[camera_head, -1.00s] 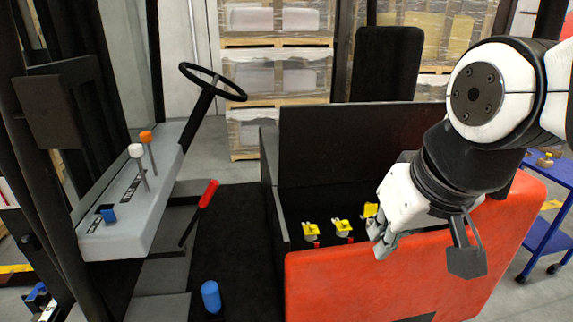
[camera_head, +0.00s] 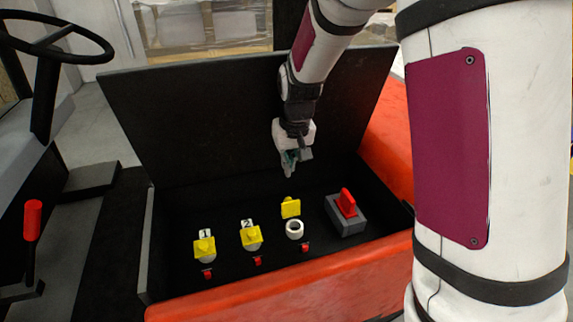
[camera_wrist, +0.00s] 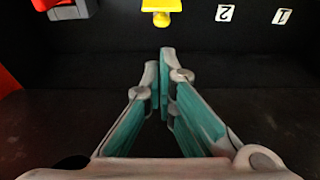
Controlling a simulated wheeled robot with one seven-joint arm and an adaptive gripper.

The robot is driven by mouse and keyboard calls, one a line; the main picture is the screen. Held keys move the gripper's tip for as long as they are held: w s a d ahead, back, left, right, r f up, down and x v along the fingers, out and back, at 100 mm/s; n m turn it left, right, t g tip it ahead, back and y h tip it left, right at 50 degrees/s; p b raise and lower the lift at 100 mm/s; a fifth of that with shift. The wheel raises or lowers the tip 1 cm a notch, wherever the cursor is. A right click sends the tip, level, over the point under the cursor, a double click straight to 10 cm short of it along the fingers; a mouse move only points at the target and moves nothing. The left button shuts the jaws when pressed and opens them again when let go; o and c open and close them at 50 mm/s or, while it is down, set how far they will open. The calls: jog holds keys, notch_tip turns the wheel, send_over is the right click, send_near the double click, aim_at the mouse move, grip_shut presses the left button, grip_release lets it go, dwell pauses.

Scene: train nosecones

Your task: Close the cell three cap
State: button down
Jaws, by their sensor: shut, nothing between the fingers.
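The cell three cap (camera_head: 291,207) is yellow and stands tilted up behind its white round filler neck (camera_head: 294,229), whose dark opening shows. In the wrist view the yellow cap (camera_wrist: 161,8) is at the top edge, beyond my fingertips; the neck is not seen there. The yellow caps of cell one (camera_head: 204,247) and cell two (camera_head: 251,236) sit down on their necks, beside labels 1 and 2. My gripper (camera_head: 289,168) is shut and empty, behind and above the cell three cap, near the raised lid. It also shows in the wrist view (camera_wrist: 164,62).
A red switch (camera_head: 346,203) on a grey block stands right of cell three. The black raised lid (camera_head: 190,120) rises behind the compartment. Small red parts (camera_head: 305,247) lie before each cell. The red body edge (camera_head: 300,290) bounds the front.

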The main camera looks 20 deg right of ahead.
aim_at(289, 206)
jog(key=x, duration=1)
jog(key=shift+w+d+f, duration=0.2)
jog(key=shift+w, duration=0.05)
jog(key=shift+b, duration=0.35)
